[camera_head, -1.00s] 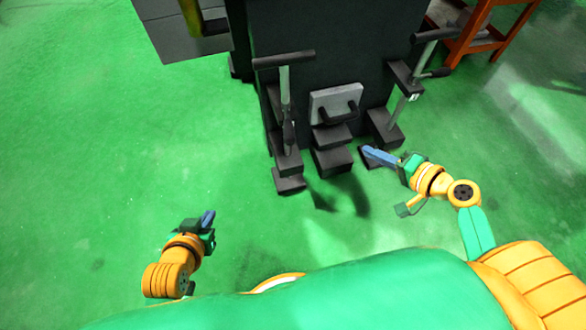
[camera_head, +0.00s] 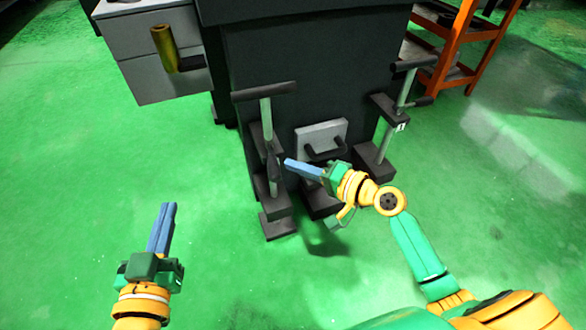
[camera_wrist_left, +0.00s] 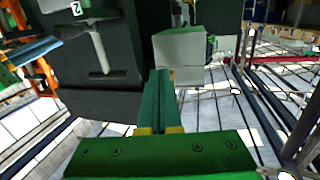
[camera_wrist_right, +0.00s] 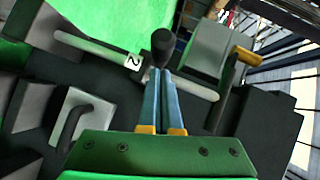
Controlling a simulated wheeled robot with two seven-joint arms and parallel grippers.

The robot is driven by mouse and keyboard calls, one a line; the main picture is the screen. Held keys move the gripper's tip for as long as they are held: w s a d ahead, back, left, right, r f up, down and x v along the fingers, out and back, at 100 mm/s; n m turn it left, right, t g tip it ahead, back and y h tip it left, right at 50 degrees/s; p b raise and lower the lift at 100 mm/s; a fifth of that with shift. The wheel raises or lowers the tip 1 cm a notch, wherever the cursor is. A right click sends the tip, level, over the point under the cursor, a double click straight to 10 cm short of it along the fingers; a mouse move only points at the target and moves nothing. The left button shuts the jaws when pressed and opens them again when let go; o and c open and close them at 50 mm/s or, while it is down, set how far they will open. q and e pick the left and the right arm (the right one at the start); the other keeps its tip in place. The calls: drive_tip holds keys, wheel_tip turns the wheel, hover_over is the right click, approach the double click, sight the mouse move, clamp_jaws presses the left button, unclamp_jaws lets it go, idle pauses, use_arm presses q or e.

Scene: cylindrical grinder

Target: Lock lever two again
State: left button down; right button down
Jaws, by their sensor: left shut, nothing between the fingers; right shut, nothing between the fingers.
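Lever two (camera_head: 266,112) is the left of two grey levers on the dark machine front and stands nearly upright, with a black T-handle (camera_head: 264,91) on top. Its "2" label (camera_wrist_right: 133,62) shows in the right wrist view, and the lever also shows in the left wrist view (camera_wrist_left: 100,45). My right gripper (camera_head: 288,163) is shut and empty, its tips just right of lever two's lower part. In the right wrist view its fingertips (camera_wrist_right: 160,72) are close to a black knob (camera_wrist_right: 163,44); contact is unclear. My left gripper (camera_head: 168,206) is shut and empty over open floor.
Lever one (camera_head: 404,90), labelled "1", leans at the right of the machine. A grey plate with a dark handle (camera_head: 320,137) sits between the levers. A grey cabinet (camera_head: 150,55) with a yellow cylinder is at the left and an orange rack (camera_head: 460,40) at the right. Green floor in front is clear.

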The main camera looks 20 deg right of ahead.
use_arm(q)
drive_tip(key=shift+r, duration=0.3)
use_arm(e)
drive_tip(key=shift+a+f, duration=0.1)
drive_tip(key=shift+a, duration=0.35)
